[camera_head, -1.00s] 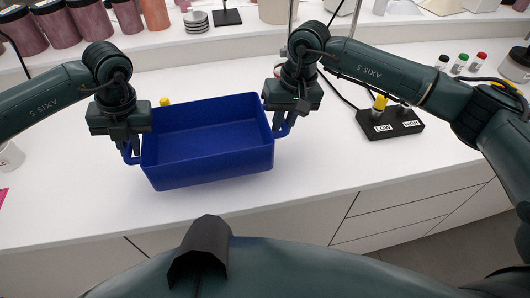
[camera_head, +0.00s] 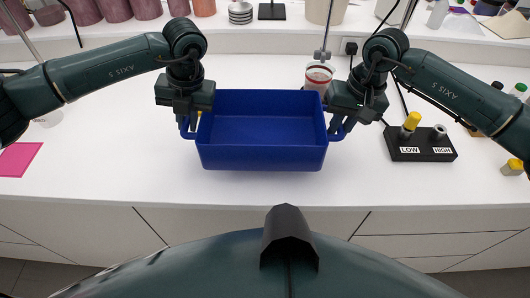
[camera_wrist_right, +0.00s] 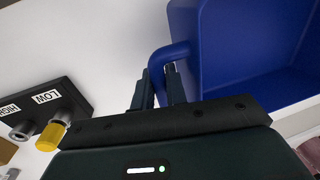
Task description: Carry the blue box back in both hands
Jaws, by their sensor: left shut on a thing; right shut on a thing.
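The blue box (camera_head: 262,158) is an open, empty tray with a loop handle at each end. It hangs level between my two grippers in the head view, near the front edge of the white counter. My left gripper (camera_head: 188,127) is shut on its left handle. My right gripper (camera_head: 337,128) is shut on its right handle. In the right wrist view the fingers (camera_wrist_right: 158,88) close around the blue handle (camera_wrist_right: 166,58) beside the box wall (camera_wrist_right: 255,55). I cannot tell how high the box is above the counter.
A black block labelled LOW and HIGH (camera_head: 421,153) with yellow and grey knobs stands right of the box. A jar with a red band (camera_head: 319,76) stands behind the box. A pink sheet (camera_head: 18,159) lies at left. Pigment jars (camera_head: 117,9) line the back shelf.

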